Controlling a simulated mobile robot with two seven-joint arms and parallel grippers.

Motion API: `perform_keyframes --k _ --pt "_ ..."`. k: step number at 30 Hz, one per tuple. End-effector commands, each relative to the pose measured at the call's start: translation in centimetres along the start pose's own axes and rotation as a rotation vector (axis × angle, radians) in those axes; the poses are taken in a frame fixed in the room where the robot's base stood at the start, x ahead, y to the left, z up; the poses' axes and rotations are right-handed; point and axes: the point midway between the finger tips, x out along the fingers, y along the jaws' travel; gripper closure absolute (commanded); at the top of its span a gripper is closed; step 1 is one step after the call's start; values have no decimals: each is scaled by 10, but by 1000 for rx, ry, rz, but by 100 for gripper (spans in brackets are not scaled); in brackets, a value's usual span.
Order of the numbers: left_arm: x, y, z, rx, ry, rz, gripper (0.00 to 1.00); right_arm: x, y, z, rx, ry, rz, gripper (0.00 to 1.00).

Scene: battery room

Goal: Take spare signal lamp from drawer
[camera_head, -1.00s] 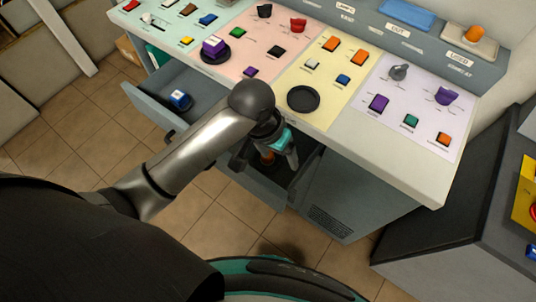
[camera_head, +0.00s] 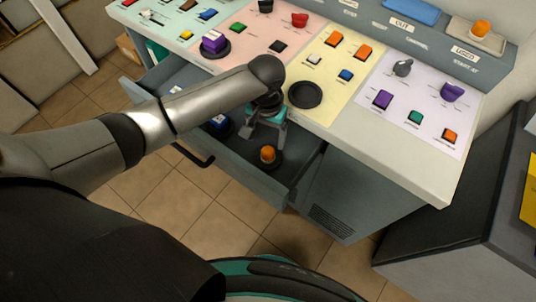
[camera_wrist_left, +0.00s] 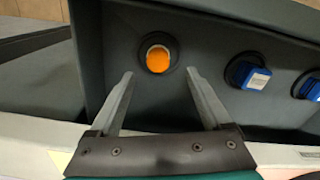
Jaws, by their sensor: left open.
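An orange signal lamp (camera_head: 267,154) with a dark round base stands in the open drawer (camera_head: 262,184) of the console. In the left wrist view the lamp (camera_wrist_left: 158,58) shows from above, beyond and between the fingertips. My left gripper (camera_head: 263,138) is open and empty, over the drawer on the far side of the lamp. Its two fingers (camera_wrist_left: 158,78) also show in the left wrist view, apart from the lamp. My right gripper is not in view.
Blue-topped items (camera_wrist_left: 250,77) stand in the drawer beside the lamp. The console top (camera_head: 395,160) overhangs the drawer and carries several coloured buttons and an empty dark round holder (camera_head: 305,95). Another orange lamp (camera_head: 481,28) sits on a tray at the back right.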

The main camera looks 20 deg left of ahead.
Motion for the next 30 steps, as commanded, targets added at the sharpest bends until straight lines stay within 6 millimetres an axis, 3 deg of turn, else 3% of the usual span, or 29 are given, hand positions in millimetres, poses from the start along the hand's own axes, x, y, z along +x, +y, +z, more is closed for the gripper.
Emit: perform_keyframes --k 8,16,26,30 --pt "23 0 0 1 0 -1 18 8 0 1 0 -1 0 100" --pt "62 3 -1 2 1 0 18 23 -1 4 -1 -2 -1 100" --pt "68 3 -1 2 3 0 18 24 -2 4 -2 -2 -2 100" --pt "68 3 -1 2 2 0 34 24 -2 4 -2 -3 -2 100"
